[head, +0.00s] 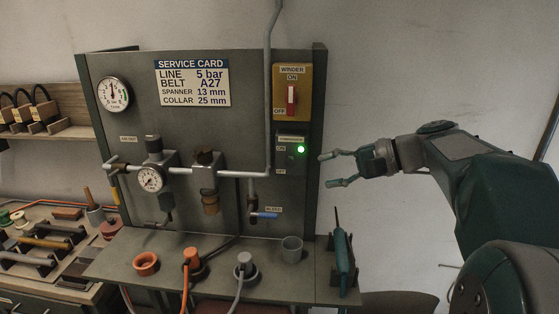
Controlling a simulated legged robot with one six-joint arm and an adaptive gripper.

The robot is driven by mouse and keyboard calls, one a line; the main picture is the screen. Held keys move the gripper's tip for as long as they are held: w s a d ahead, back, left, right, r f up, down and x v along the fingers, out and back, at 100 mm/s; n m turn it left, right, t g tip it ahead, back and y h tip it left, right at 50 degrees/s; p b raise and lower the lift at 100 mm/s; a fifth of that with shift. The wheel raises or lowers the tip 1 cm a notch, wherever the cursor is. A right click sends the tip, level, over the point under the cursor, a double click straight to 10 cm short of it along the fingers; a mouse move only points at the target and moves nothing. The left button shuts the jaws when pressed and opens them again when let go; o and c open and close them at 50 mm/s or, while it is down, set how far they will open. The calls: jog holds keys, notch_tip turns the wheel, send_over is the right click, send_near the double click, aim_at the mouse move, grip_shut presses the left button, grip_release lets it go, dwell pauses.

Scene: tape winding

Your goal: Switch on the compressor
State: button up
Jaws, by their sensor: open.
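A grey switch box (291,155) with a lit green lamp (301,150) is on the dark panel, below the yellow winder switch. Small ON and OFF marks show on its left side, with a dark lever or knob between them. Its top label is too small to read, so I cannot tell for sure that it is the compressor's switch. My gripper (325,171) is open and empty, its fingers pointing left. In the picture it is just right of the switch box and panel edge, apparently touching nothing.
The yellow winder switch (292,92) has a red lever. A grey pipe (267,60) runs down the panel to a regulator with a gauge (151,179) and a blue-handled valve (264,215). A grey cup (292,249) and plugged sockets stand on the ledge. A teal tool (343,262) is below my gripper.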

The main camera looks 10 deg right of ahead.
aim_at(290, 158)
jog(key=shift+t+y, duration=0.5)
jog(key=w+a, duration=0.4)
jog(key=w+a+f, duration=0.1)
jog(key=w+a, duration=0.1)
jog(key=w, duration=0.1)
jog(key=shift+a, duration=0.2)
